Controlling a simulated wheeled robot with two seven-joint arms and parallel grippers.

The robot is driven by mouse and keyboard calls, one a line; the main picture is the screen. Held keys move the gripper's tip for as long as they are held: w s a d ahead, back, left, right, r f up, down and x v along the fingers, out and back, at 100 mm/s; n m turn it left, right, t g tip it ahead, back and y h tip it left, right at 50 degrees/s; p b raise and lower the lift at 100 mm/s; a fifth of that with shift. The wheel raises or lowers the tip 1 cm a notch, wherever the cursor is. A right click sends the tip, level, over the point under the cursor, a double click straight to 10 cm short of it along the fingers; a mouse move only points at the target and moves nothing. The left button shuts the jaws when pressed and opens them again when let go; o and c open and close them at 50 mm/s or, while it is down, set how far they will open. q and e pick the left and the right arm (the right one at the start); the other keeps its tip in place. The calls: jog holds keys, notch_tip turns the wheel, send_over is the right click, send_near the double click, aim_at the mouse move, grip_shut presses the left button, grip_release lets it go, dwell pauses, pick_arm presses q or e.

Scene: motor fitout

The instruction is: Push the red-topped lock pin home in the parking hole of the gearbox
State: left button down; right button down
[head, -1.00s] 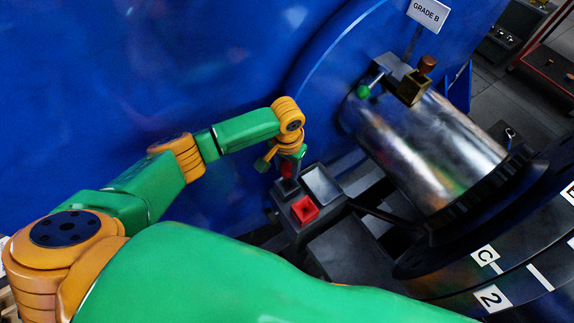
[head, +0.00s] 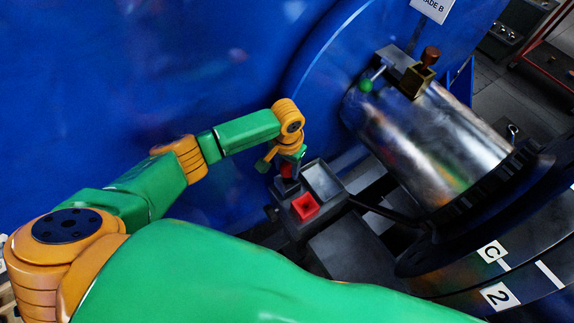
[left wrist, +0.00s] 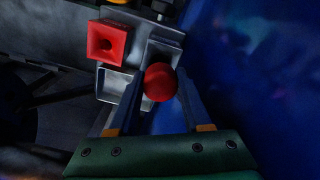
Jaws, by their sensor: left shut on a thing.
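The red-topped lock pin (head: 287,171) is at the small grey box unit (head: 325,183); its round red top shows clearly in the left wrist view (left wrist: 160,83). My left gripper (head: 287,161) points down over the unit, shut on the pin, one finger on each side of the red top in the left wrist view (left wrist: 161,92). The pin's shank is hidden, so I cannot tell how deep it sits. A square red funnel with a dark hole (head: 304,207) stands beside it, also in the left wrist view (left wrist: 108,40). My right gripper is out of view.
A large metal cylinder (head: 425,140) lies to the right, carrying a brass block (head: 418,82) with a brown knob and a green-ended lever (head: 366,85). A dark ring marked C and 2 (head: 530,250) is at lower right. A blue wall (head: 150,70) stands close behind my left arm.

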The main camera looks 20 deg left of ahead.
pick_arm(q)
jog(key=shift+f+b, duration=0.85)
jog(key=shift+f, duration=0.6)
jog(key=shift+c, duration=1.4)
grip_release()
jog(key=shift+r, duration=0.1)
notch_tip(320, 180, up, 7)
jog(key=shift+r, duration=0.1)
